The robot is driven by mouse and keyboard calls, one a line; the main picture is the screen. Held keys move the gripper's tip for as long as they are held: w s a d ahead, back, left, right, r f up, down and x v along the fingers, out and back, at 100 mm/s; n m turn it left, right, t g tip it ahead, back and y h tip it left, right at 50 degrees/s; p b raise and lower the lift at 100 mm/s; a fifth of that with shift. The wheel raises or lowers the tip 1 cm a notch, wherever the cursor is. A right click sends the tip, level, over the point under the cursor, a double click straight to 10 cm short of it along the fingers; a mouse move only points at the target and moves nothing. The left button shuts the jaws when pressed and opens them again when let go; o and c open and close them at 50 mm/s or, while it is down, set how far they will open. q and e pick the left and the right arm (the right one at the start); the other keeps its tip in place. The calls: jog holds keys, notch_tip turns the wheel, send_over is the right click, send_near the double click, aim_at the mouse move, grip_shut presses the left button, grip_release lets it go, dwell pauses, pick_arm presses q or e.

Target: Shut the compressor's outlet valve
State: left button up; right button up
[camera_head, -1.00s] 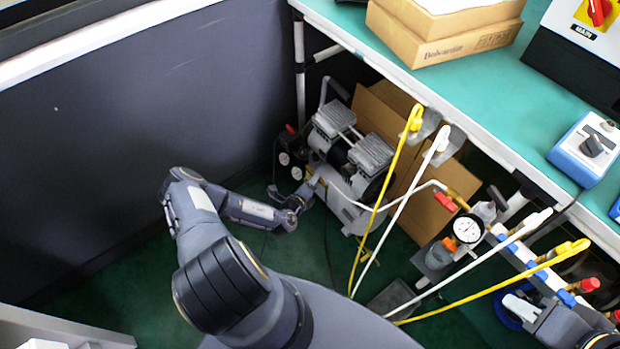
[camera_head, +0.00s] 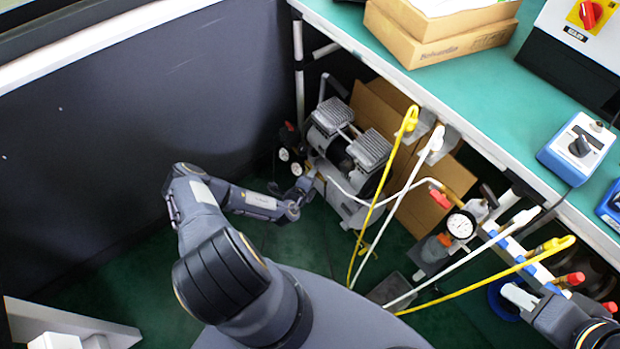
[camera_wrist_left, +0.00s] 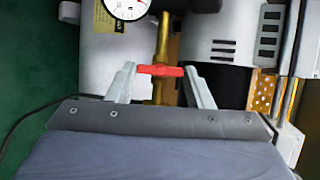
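The grey compressor (camera_head: 345,155) stands on the floor under the bench. In the left wrist view, its outlet valve's red handle (camera_wrist_left: 160,71) lies crosswise over a vertical brass pipe (camera_wrist_left: 162,45). My left gripper (camera_wrist_left: 160,72) has its fingers spread, one on each side of the handle. Whether they touch the handle ends is unclear. In the head view my left gripper (camera_head: 308,184) is at the compressor's near left side, and the valve is too small to make out. My right gripper (camera_head: 520,297) is at the lower right, its fingers partly hidden.
A round gauge (camera_wrist_left: 124,8) sits just above the valve. Yellow (camera_head: 375,205) and white (camera_head: 405,190) hoses hang from the bench (camera_head: 470,95) to the compressor's right. A gauge unit (camera_head: 461,225) and manifold are at the right. The dark wall (camera_head: 150,130) is left of my arm.

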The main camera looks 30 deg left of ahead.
pick_arm(q)
jog(key=o, duration=0.4)
jog(key=a+p+v, duration=0.1)
jog(key=p+v, duration=0.1)
jog(key=v, duration=0.5)
jog(key=shift+s+d+r, duration=0.2)
jog(key=shift+s+d, duration=0.15)
jog(key=shift+d, duration=0.15)
